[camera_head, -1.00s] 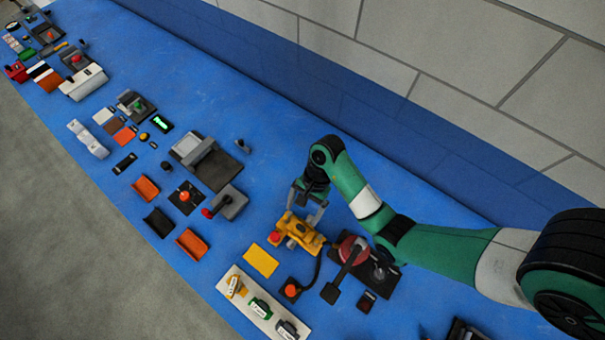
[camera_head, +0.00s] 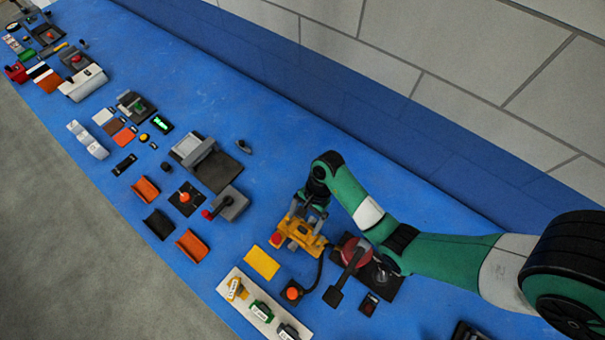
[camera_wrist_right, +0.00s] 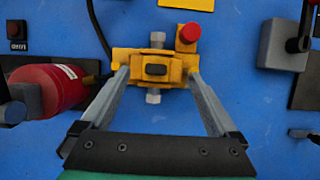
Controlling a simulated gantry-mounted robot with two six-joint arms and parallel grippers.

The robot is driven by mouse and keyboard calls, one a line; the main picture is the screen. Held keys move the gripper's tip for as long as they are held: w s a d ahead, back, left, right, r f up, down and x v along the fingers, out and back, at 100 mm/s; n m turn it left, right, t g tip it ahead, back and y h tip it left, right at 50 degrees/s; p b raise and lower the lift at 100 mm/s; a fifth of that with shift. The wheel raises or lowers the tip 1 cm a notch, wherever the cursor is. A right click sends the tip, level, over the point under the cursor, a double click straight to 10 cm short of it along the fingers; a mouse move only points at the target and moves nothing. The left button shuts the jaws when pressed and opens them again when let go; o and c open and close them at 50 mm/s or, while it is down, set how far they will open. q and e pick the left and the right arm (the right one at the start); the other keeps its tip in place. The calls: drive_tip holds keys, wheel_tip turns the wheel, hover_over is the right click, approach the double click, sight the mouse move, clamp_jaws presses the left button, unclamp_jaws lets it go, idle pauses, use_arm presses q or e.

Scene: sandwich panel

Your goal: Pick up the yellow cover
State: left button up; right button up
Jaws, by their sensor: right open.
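A yellow cover-like housing (camera_head: 301,236) sits on the blue panel; a red button (camera_head: 276,240) is at its left side. In the right wrist view the yellow housing (camera_wrist_right: 180,68) has a dark centre block, with grey bolt-like ends above and below it. My right gripper (camera_head: 312,212) is over its far side. In the right wrist view the open fingers of my right gripper (camera_wrist_right: 157,78) reach to both sides of the housing's middle. I cannot tell whether they touch it. A flat yellow plate (camera_head: 261,262) lies to the left of the housing. My left gripper is not in view.
A red cylinder (camera_head: 354,250) on a black plate stands close on the right; it also shows in the right wrist view (camera_wrist_right: 50,88). A black cable (camera_head: 319,271) runs beside the housing. A white strip (camera_head: 278,321) with switches lies in front. Blue panel behind is clear.

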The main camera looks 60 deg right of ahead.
sight(303, 229)
drive_tip(key=x, duration=0.1)
drive_tip(key=b+x, duration=0.1)
drive_tip(key=x, duration=0.3)
drive_tip(key=shift+s+d, duration=0.1)
drive_tip(key=shift+s, duration=0.25)
clamp_jaws()
